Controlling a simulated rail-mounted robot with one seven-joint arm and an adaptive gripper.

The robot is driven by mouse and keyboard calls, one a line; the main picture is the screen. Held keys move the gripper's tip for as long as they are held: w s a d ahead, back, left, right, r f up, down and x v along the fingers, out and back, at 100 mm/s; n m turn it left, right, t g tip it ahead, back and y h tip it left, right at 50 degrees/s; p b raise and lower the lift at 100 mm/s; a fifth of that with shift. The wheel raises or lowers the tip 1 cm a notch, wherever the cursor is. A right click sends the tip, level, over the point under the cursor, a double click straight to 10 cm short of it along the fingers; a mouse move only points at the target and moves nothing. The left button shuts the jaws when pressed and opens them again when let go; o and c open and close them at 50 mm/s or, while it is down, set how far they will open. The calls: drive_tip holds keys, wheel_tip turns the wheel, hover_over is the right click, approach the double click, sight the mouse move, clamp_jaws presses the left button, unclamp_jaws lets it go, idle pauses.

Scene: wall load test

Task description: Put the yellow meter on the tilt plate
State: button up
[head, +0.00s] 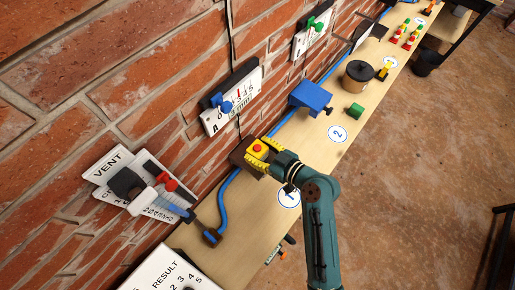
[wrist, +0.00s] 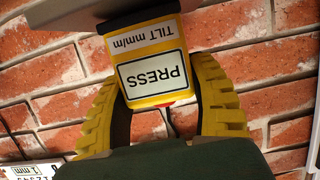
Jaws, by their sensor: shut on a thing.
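The yellow meter (head: 257,149) has a red button on top. In the wrist view the yellow meter (wrist: 155,65) shows labels reading PRESS and TILT mm/m, upside down. My gripper (head: 262,152) is shut on it, with a ribbed yellow finger on each side; the gripper (wrist: 165,105) fills the lower wrist view. A brown block (head: 240,155) by the wall is directly beside or under the meter; it may be the tilt plate. I cannot tell whether they touch. A pale grey surface (wrist: 75,12) lies at the meter's far end in the wrist view.
A blue cable (head: 223,203) runs along the bench (head: 228,228). A VENT panel (head: 110,164) is at left.

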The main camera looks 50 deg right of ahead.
drive_tip(key=shift+f, duration=0.1)
drive_tip(key=o, duration=1.2)
drive_tip(key=shift+s+r, duration=0.1)
drive_tip(key=shift+r, duration=0.15)
drive_tip(key=b+v, duration=0.1)
drive_tip(key=v, duration=1)
drive_tip(key=shift+s, duration=0.4)
drive_tip(key=shift+r, duration=0.1)
